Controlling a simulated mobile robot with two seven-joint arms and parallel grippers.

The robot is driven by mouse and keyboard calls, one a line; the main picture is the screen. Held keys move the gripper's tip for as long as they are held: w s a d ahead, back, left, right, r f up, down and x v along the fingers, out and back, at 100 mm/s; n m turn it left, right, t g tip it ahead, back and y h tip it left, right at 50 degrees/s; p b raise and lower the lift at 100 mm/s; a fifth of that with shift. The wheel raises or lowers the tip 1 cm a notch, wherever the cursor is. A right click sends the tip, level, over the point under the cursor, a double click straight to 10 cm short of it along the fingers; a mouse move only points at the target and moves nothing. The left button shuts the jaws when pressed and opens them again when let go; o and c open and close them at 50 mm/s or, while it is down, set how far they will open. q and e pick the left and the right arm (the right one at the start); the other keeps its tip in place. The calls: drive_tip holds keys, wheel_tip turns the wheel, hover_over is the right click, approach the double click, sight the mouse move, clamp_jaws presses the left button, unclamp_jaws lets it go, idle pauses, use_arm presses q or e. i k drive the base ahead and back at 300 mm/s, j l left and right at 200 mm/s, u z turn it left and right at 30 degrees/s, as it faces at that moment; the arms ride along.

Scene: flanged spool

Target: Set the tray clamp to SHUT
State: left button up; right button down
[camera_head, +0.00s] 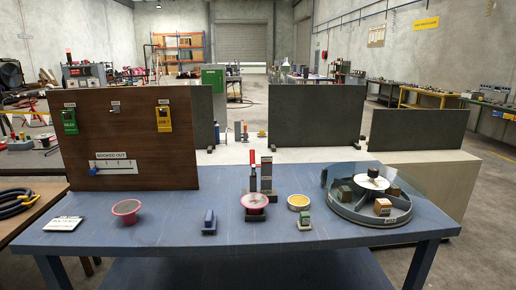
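A clamp-like device with a red-tipped upright handle (252,157) and a dark upright body (266,177) stands mid-table. I cannot read any SHUT or OPEN mark on it, nor tell for sure that it is the tray clamp. A red-rimmed round dish (254,201) sits on a dark base right in front of it. A round grey divided tray (345,211) with several blocks and a clear cover stands at the table's right. Neither of my grippers shows in the head view.
The blue table (160,242) also bears a red-rimmed bowl (127,207), a small blue device (209,219), a yellow-rimmed bowl (298,202), a small green device (305,219) and a white card (63,223). A brown panel (150,150) with a slider stands at the back left. The front strip is clear.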

sight(254, 174)
drive_tip(key=i+l+u, duration=0.3)
drive_tip(key=l, duration=0.25)
drive_tip(key=i+l+u, duration=0.35)
drive_tip(key=i+l, duration=0.15)
drive_tip(key=i+l+u, duration=0.15)
drive_tip(key=l, duration=0.3)
drive_tip(key=i+l+u, duration=0.15)
drive_tip(key=l, duration=0.2)
drive_tip(key=l+u, duration=0.2)
drive_tip(key=l, duration=0.2)
drive_tip(key=i, duration=0.05)
